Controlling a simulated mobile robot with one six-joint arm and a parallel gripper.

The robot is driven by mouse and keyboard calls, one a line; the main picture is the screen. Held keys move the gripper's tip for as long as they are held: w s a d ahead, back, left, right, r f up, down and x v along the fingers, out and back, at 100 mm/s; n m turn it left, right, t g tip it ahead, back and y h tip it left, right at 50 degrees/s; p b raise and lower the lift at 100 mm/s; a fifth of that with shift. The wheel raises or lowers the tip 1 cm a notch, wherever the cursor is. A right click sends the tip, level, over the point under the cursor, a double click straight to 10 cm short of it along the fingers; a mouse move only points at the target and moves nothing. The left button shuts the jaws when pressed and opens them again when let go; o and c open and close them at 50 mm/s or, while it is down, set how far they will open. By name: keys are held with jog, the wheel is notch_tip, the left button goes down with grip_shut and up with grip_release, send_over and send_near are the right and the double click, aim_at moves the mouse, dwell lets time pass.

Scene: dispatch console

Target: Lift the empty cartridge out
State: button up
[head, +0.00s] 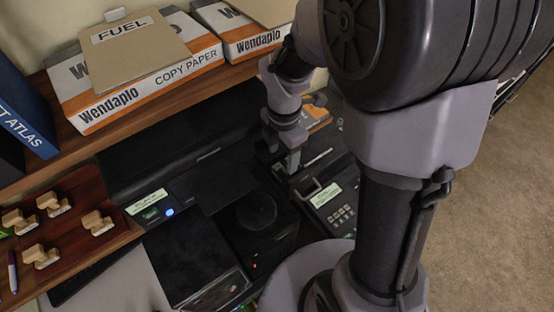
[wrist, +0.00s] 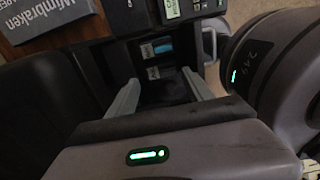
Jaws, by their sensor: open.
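My gripper (wrist: 158,92) is open in the wrist view, its two pale fingers spread apart with nothing visibly held between them. Beyond and between the fingers is a dark recess (wrist: 165,90). Two small labelled pieces, one blue (wrist: 162,47) and one greyish (wrist: 153,73), show at its far side. I cannot tell which part, if any, is the empty cartridge. In the head view my gripper (head: 283,160) points down over the black console equipment, behind the keypad unit (head: 343,212). The arm hides part of that area.
A wooden shelf (head: 160,105) with copy paper boxes (head: 150,82) and a fuel folder (head: 130,50) runs above the equipment. A black machine (head: 180,150) sits below it. A rack of wooden stamps (head: 75,215) is at left. A sign reading Wimbraken (wrist: 50,18) shows in the wrist view.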

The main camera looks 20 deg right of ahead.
aim_at(281, 167)
jog(key=f, duration=0.2)
jog(key=f+b, duration=0.1)
jog(key=f, duration=0.2)
jog(key=shift+s+a+f+b, duration=0.15)
jog(key=shift+a+f+b, duration=0.1)
jog(key=shift+f+b, duration=0.1)
jog(key=shift+c, duration=0.4)
jog(key=shift+r, duration=0.15)
jog(key=c, duration=0.9)
